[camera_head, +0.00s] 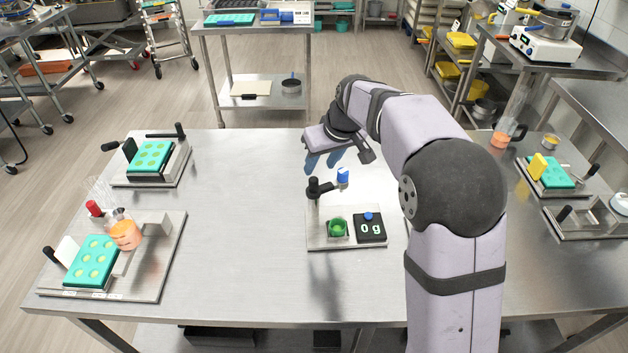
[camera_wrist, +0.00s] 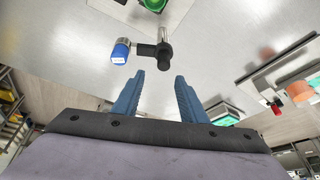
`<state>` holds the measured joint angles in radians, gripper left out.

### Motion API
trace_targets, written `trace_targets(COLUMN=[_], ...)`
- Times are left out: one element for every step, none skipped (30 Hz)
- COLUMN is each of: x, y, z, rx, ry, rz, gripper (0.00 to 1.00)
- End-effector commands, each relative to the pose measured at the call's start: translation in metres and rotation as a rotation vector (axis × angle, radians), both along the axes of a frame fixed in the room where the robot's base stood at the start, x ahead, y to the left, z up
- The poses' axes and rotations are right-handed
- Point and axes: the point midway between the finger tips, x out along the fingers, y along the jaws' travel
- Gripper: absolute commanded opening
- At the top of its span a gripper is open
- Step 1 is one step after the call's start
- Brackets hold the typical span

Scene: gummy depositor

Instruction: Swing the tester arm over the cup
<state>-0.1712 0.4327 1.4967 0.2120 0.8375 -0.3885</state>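The tester stands on a pale base plate (camera_head: 345,241) in the middle of the table. Its black tester arm (camera_head: 328,187) reaches right from an upright post and carries a blue head (camera_head: 343,175). The green cup (camera_head: 338,228) sits on the plate in front of the arm, and the blue head is behind it, not over it. My gripper (camera_head: 323,162) is open and empty, just behind and above the tester. In the wrist view the tester arm (camera_wrist: 146,49) lies beyond my open fingertips (camera_wrist: 159,76), with the blue head (camera_wrist: 121,50) at left and part of the cup (camera_wrist: 154,4) at the top edge.
A black scale display (camera_head: 370,227) reading 0 g is right of the cup. Trays with teal molds stand at the left front (camera_head: 93,262), left back (camera_head: 150,157) and right (camera_head: 552,172). A beaker of orange liquid (camera_head: 125,236) is at left. The table between is bare.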

Motion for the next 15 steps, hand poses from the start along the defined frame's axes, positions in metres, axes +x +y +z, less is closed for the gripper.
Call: trace_targets(x=[-0.0029, -0.0049, -0.0064, -0.0071, -0.0075, -0.0078, -0.0078, -0.0079, -0.0079, -0.0078, -0.0078, -0.0077, -0.0075, -0.0071, -0.0064], y=[0.0012, 0.0017, 0.0019, 0.0018, 0.0017, 0.0016, 0.0016, 0.0016, 0.0015, 0.0015, 0.0015, 0.0016, 0.0018, 0.0021, 0.0026], z=[-0.0021, -0.0032, -0.0036, -0.0037, -0.0038, -0.0039, -0.0039, -0.0039, -0.0039, -0.004, -0.0042, -0.0046, -0.0054, -0.0065, -0.0084], rx=[-0.01, -0.016, -0.025, -0.032, -0.037, -0.043, -0.047, -0.05, -0.052, -0.053, -0.053, -0.053, -0.053, -0.053, -0.052], ry=[0.004, 0.005, 0.005, 0.003, 0.0, -0.003, -0.005, -0.007, -0.008, -0.008, -0.009, -0.009, -0.008, -0.008, -0.007], rz=[0.042, 0.065, 0.095, 0.112, 0.128, 0.145, 0.154, 0.161, 0.167, 0.17, 0.172, 0.172, 0.171, 0.171, 0.17], gripper=[0.39, 0.39, 0.39, 0.39, 0.39, 0.39, 0.39, 0.39, 0.39, 0.39, 0.39, 0.39, 0.39, 0.39, 0.39])
